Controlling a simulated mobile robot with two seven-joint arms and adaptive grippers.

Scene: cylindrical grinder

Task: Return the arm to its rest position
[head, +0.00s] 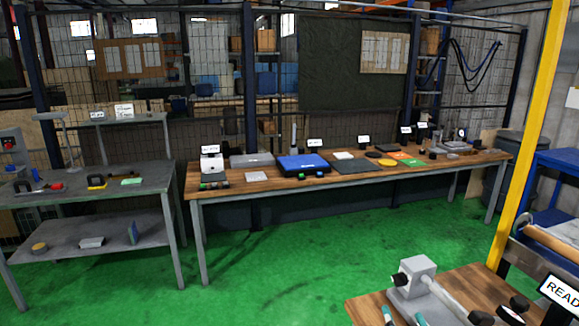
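Neither of my grippers nor my arms shows in the head view, so I cannot see their pose or whether they hold anything. A grey grinder-like machine (414,277) stands on a wooden bench top at the lower right, with a long pale cylindrical bar reaching to the right. It is cut off by the bottom edge of the view.
A long wooden bench (345,176) with several tools and a blue case (303,164) runs along the back. A grey two-level table (95,189) stands at left. A yellow post (528,130) rises at right beside a blue rack (556,165). Green floor (290,270) lies open in the middle.

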